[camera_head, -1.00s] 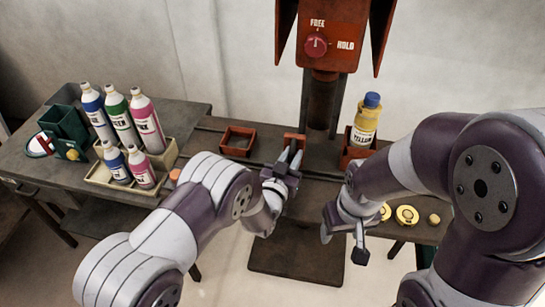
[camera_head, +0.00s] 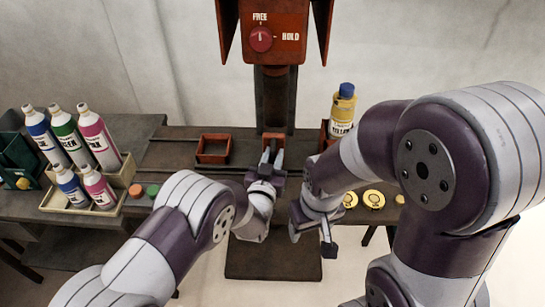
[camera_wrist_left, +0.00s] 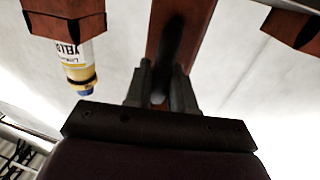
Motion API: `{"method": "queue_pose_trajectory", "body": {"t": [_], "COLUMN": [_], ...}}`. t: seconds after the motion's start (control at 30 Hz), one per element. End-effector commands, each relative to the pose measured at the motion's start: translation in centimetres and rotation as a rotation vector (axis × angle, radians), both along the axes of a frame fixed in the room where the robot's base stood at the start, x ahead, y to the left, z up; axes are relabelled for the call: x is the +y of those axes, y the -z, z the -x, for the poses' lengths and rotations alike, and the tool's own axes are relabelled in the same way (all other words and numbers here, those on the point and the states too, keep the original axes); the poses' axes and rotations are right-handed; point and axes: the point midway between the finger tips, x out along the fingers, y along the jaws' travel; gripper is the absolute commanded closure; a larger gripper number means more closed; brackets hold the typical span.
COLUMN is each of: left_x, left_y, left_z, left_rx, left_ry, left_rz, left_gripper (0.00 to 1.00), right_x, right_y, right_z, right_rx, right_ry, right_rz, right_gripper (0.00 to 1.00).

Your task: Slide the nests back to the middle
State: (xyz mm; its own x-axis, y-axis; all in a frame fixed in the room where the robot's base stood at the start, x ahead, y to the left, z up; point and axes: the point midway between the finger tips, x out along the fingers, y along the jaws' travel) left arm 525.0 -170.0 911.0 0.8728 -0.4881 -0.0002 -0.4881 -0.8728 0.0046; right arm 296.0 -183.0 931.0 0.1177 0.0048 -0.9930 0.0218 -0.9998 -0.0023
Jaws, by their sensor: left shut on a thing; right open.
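Three red-brown nests sit in a row on the bench. The left nest (camera_head: 213,158) is empty. The middle nest (camera_head: 274,137) stands in front of the post, below the red head. The right nest (camera_head: 325,133) holds a yellow bottle (camera_head: 342,112) with a blue cap, both partly behind my right arm. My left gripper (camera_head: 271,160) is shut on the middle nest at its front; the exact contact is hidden. Its fingers (camera_wrist_left: 163,88) show in the left wrist view, before red-brown surfaces. My right gripper (camera_head: 311,240) is open and empty at the bench's front.
The red head's dial (camera_head: 261,39) points to FREE. A cream crate (camera_head: 88,207) with several bottles stands left, beside a green container (camera_head: 18,160). Orange and green caps (camera_head: 153,190) lie beside it. Yellow discs (camera_head: 373,199) lie at right.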

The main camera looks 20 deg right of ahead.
Motion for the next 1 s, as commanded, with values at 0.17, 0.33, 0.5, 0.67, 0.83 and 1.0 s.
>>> {"method": "queue_pose_trajectory", "body": {"t": [0.17, 0.33, 0.5, 0.67, 0.83, 1.0], "left_x": [0.0, 0.0, 1.0, 3.2, 5.2, 6.1], "left_y": [0.0, 0.0, 0.1, 0.1, 0.1, 0.0], "left_z": [0.0, 0.0, 1.9, 5.8, 9.3, 10.9], "left_rx": [0.001, 0.0, 0.001, 0.003, 0.002, 0.0], "left_ry": [0.001, 0.001, 0.002, 0.002, 0.002, 0.001], "left_rz": [0.0, 0.0, -0.002, -0.001, -0.002, 0.0], "left_gripper": [0.59, 0.59, 0.59, 0.59, 0.59, 0.59], "right_x": [0.0, 0.0, 0.0, 0.0, 0.0, 0.0], "right_y": [0.0, 0.0, 0.2, 0.4, 0.6, 0.7], "right_z": [0.0, 0.0, 0.0, 0.0, 0.0, 0.0], "right_rx": [0.0, 0.0, 0.0, 0.0, 0.0, 0.0], "right_ry": [0.0, 0.0, 0.0, 0.0, 0.0, 0.0], "right_rz": [0.0, 0.0, 0.0, 0.0, 0.0, 0.0], "right_gripper": [0.39, 0.39, 0.39, 0.39, 0.39, 0.39]}}
